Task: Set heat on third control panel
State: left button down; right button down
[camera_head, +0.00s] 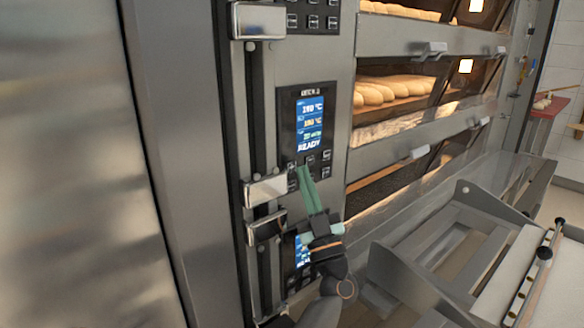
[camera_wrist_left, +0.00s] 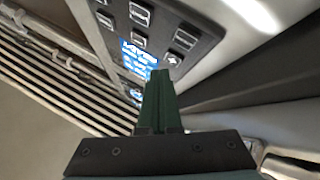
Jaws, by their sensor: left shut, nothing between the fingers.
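A black control panel (camera_head: 306,128) with a lit blue display showing temperatures and READY stands mid-column in the head view; its deck label is too small to read surely. Its small buttons sit below the display. A lower panel (camera_head: 303,252) is partly hidden behind my left gripper, and an upper panel (camera_head: 313,18) shows only its buttons. My left gripper (camera_head: 303,171) has its green fingers together, tips by the lower buttons of the middle panel. In the left wrist view the shut fingertips (camera_wrist_left: 160,76) overlap the edge of a panel (camera_wrist_left: 185,22) with buttons and blue display; contact cannot be told. My right gripper is out of view.
A metal rail with bright brackets (camera_head: 265,190) runs left of the panels. Right of them are oven decks with bread loaves (camera_head: 395,90) behind glass doors with handles. A metal loader frame (camera_head: 470,215) stands at the lower right.

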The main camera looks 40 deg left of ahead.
pick_arm(q)
jog(key=shift+a, duration=0.1)
jog(key=shift+a+p, duration=0.35)
jog(key=shift+a, duration=0.35)
dwell(0.6)
dwell(0.4)
jog(key=shift+d+p, duration=0.5)
jog(key=shift+d, duration=0.3)
